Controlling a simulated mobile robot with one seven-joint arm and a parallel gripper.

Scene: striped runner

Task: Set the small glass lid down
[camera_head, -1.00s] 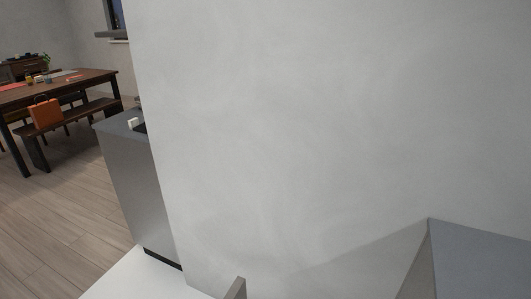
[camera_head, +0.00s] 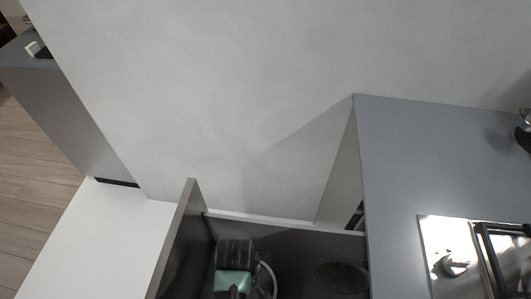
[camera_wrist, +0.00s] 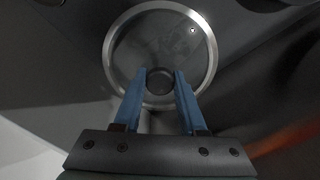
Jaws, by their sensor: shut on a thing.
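The small glass lid (camera_wrist: 160,38) is round and see-through, with a bright metal rim and a dark knob (camera_wrist: 160,83) at its middle. In the wrist view my gripper (camera_wrist: 159,76) has its blue fingers on both sides of the knob, shut on it. In the head view my wrist (camera_head: 235,262) is down inside an open dark drawer (camera_head: 178,243). A pale curved edge beside it looks like part of the lid's rim (camera_head: 270,278); the rest is hidden. I cannot tell whether the lid touches the drawer floor.
A dark round shape (camera_head: 341,277) lies at the right of the drawer, too dim to identify. A grey counter (camera_head: 400,160) with a steel hob (camera_head: 440,240) stands to the right. A plain wall (camera_head: 240,90) rises behind. A pale surface (camera_head: 100,240) lies left of the drawer.

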